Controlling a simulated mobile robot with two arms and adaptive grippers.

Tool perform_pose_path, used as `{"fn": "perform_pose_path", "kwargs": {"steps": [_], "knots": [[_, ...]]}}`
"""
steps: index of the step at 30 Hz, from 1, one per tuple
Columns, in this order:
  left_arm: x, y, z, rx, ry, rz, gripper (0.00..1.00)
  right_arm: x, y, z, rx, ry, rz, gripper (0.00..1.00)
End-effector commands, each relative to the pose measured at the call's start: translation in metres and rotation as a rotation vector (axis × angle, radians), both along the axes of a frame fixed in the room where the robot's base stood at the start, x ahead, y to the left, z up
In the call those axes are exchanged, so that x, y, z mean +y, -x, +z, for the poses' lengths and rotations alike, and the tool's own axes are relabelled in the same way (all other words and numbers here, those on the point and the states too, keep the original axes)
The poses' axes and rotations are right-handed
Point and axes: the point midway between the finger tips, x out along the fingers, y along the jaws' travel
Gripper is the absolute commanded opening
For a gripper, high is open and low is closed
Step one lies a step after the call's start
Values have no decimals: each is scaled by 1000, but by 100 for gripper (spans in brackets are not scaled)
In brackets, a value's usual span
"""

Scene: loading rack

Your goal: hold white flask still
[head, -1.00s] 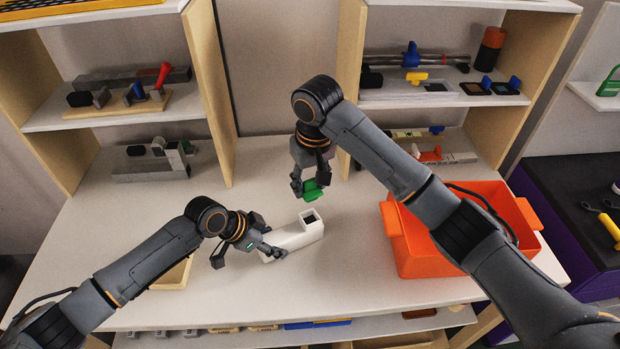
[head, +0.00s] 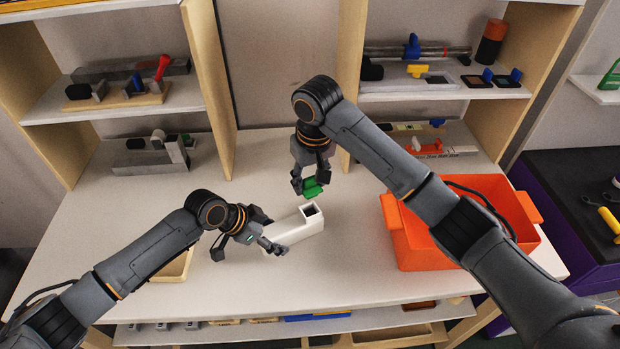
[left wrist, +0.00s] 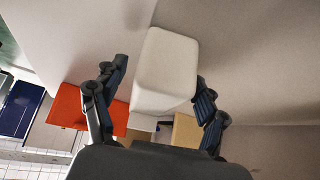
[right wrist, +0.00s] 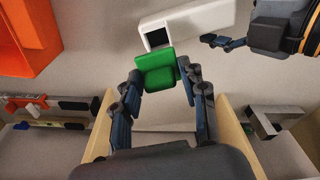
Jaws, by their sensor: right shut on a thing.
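The white flask (head: 296,232) is a long white box with a dark square opening at its right end. It lies on the white table in the middle of the head view. My left gripper (head: 248,252) is open at the flask's left end. In the left wrist view the flask (left wrist: 165,68) stands between the two fingers, with a gap at the left finger; contact at the right finger is unclear. My right gripper (right wrist: 160,95) is shut on a green piece (right wrist: 156,72), held close to the flask's open end. It shows in the head view too (head: 313,188).
An orange crate (head: 400,232) stands on the table at the right. A pale tray (head: 176,268) is partly hidden behind my left arm.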

Motion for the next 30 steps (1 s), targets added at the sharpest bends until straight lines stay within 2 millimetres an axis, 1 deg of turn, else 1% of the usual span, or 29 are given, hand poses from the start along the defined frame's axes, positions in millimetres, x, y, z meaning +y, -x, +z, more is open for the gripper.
{"fn": "perform_pose_path", "kwargs": {"steps": [7,11,14,21,24,27,30], "knots": [[0,0,2,-1,2,-1,73,0,0,0,0,0,0,21],[6,2,11,-2,1,0,73,0,0,0,0,0,0,21],[16,6,25,-3,1,0,73,0,0,0,0,0,0,21],[43,16,68,-4,1,1,73,0,0,0,0,0,0,21],[52,21,81,-3,0,-1,73,0,0,0,0,0,0,21],[58,23,92,0,1,0,73,0,0,0,0,0,0,21],[62,25,97,1,0,1,73,0,0,0,0,0,0,21]]}}
